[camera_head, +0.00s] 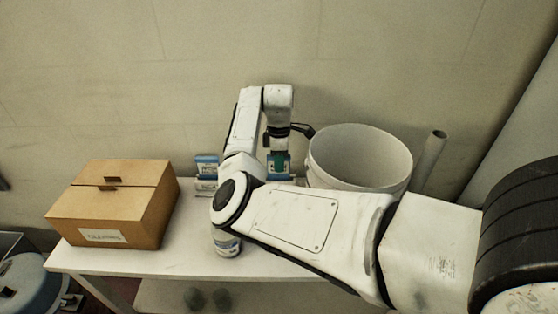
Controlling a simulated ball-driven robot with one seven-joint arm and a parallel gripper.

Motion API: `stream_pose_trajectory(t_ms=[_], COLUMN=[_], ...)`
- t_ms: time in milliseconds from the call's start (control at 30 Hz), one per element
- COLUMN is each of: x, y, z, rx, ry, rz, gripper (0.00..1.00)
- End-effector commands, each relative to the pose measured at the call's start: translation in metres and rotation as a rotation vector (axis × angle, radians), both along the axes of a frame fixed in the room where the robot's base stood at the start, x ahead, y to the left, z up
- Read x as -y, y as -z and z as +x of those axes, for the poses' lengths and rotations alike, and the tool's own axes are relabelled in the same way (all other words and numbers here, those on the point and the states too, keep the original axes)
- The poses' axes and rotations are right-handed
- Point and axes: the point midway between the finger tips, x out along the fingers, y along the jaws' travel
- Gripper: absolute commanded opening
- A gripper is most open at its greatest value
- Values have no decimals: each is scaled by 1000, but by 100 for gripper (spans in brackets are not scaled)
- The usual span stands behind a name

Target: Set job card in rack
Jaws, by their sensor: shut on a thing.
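My gripper (278,152) points down near the back of the white table. It is shut on a small green-teal card (279,164), the job card as far as I can tell, held upright. Whether the card touches anything beneath is also unclear.
A large white bucket (360,158) stands close to the right of my gripper, with a grey tube (430,160) beyond. A cardboard box (115,203) fills the table's left end.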

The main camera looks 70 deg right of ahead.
Motion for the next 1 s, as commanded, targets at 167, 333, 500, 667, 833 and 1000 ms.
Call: stream_pose_trajectory(t_ms=[167, 333, 500, 667, 833, 1000], x=[0, 0, 0, 0, 0, 0], y=[2, 4, 6, 6, 6, 6], z=[0, 0, 0, 0, 0, 0], rx=[0, 0, 1, 1, 1, 1], ry=[0, 0, 0, 0, 0, 0], rz=[0, 0, 0, 0, 0, 0], gripper=[0, 0, 0, 0, 0, 39])
